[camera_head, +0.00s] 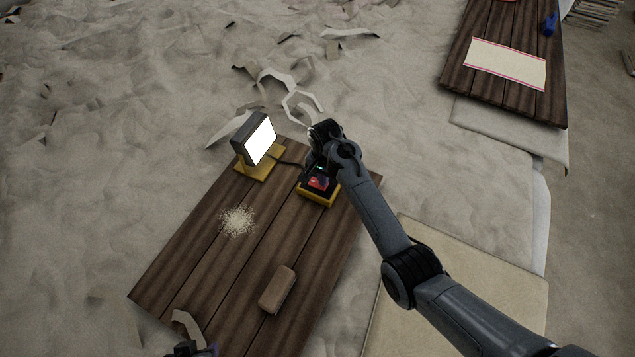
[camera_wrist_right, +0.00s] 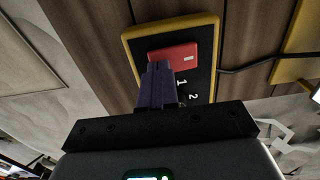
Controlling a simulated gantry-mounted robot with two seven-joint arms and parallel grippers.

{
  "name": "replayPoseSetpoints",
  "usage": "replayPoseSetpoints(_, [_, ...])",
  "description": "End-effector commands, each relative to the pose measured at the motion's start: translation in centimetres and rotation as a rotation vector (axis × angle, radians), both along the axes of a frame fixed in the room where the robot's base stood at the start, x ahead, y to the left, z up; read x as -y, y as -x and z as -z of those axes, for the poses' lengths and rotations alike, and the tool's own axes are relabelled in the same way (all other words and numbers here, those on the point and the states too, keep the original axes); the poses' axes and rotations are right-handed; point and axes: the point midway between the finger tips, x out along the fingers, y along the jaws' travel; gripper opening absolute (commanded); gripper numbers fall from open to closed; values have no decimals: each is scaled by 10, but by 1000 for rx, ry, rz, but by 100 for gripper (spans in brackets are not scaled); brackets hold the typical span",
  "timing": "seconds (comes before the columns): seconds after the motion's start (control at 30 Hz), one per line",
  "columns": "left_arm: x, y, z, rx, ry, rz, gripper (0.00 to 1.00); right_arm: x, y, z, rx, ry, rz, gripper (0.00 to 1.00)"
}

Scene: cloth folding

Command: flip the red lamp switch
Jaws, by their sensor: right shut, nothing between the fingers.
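The red switch (camera_wrist_right: 173,57) is a rocker with a small white mark, set in a black panel with a yellow frame and the labels 1 and 2. This switch box (camera_head: 318,198) sits at the far end of the plank table in the head view. My right gripper (camera_wrist_right: 158,66) is shut and empty, with its purple fingertips at the red rocker's near edge. I cannot tell whether they touch it. The lamp (camera_head: 260,139) beside the box shows a bright white face. My left gripper (camera_head: 190,349) shows only partly at the bottom edge, its jaws unclear.
The plank table (camera_head: 190,262) also holds a pile of pale grains (camera_head: 237,221) and a brown block (camera_head: 278,290). A dark cable (camera_head: 290,162) runs between lamp and box. Curled pale scraps lie beyond. Another plank table (camera_head: 509,98) stands at upper right.

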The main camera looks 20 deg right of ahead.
Motion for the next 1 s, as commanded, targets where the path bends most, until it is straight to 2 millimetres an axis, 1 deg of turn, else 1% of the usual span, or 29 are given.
replayPoseSetpoints(0.73, [0,0,5,0,0,0,43,0,0,11,0,0,0,0])
replayPoseSetpoints(0.87, [0,0,3,0,0,0,43,0,0,9,0,0,0,0])
replayPoseSetpoints(1.0, [0,0,-5,0,0,0,43,0,0,-1,1,1,0,0])
